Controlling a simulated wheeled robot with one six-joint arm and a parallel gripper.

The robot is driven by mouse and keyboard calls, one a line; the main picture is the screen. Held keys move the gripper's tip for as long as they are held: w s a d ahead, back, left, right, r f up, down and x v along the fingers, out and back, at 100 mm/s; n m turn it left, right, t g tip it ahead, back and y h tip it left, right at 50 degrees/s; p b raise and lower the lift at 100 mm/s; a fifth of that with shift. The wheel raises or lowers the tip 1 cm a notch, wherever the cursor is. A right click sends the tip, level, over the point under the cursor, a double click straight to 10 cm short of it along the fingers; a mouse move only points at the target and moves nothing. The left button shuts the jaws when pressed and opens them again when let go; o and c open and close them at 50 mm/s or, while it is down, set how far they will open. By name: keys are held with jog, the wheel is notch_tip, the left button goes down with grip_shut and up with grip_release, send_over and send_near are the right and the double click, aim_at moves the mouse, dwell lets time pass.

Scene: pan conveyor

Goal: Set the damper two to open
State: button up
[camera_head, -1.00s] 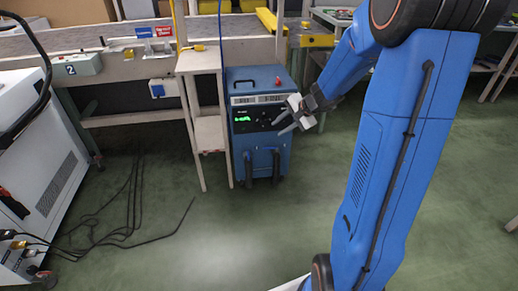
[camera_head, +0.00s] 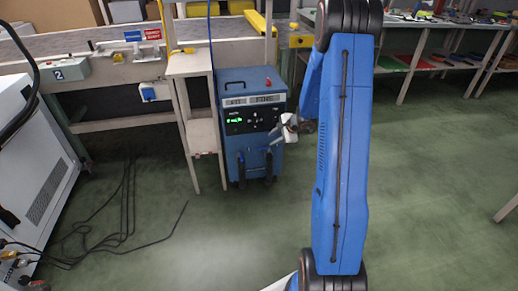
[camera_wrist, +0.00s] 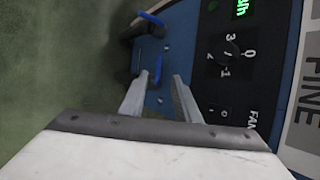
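A blue cabinet (camera_head: 251,100) with a black control panel and green display stands on the floor in the head view. Two black hose ports (camera_head: 255,168) are low on its front. In the wrist view a black port (camera_wrist: 133,42) carries a bright blue lever (camera_wrist: 150,18). I cannot read which damper it is. My gripper (camera_wrist: 161,77) is open, its fingertips apart in front of the cabinet's lower front, just short of that port in the picture. In the head view my gripper (camera_head: 285,130) is at the cabinet's right front, partly hidden.
A numbered dial (camera_wrist: 229,55) marked 0 to 4, near the word FAN, is beside my gripper. A wooden stand (camera_head: 195,120) adjoins the cabinet's left. A white machine (camera_head: 40,190) and black cables (camera_head: 120,215) lie further left.

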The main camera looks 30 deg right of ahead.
aim_at(258, 149)
jog(key=x, duration=1.4)
jog(key=shift+w+f, duration=0.15)
jog(key=shift+f, duration=0.2)
grip_shut()
